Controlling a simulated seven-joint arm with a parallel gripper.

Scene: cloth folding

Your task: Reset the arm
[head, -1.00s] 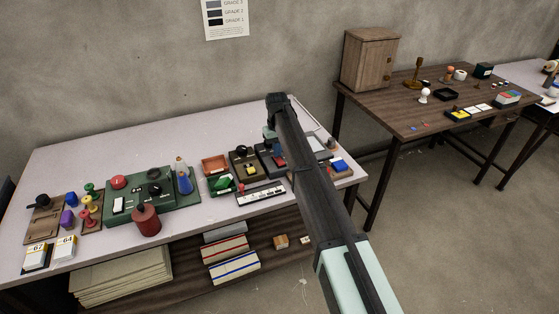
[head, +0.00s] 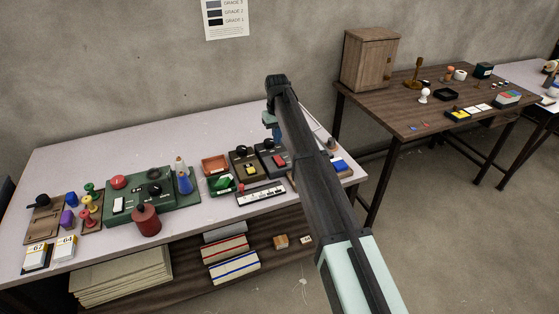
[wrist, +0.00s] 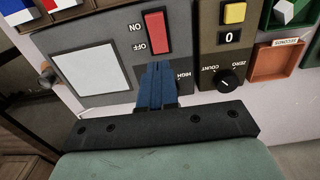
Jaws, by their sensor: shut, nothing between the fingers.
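My gripper (wrist: 157,66) shows in the wrist view as blue fingers pressed together with nothing between them. It is over a dark grey box (wrist: 125,47) with a red rocker switch (wrist: 157,33) marked ON and OFF and a white square panel (wrist: 84,71). The fingertips appear just below the switch in the picture; I cannot tell their exact height above the box. In the head view my gripper (head: 277,132) hangs above the right part of the white table (head: 110,150), partly hidden by my arm.
A box with a yellow button (head: 248,168) and a dial stands beside the grey box. An orange tray (head: 214,163), a green case (head: 135,205) and a red canister (head: 146,221) are further left. The table's back strip is clear. A wooden table (head: 400,112) stands at right.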

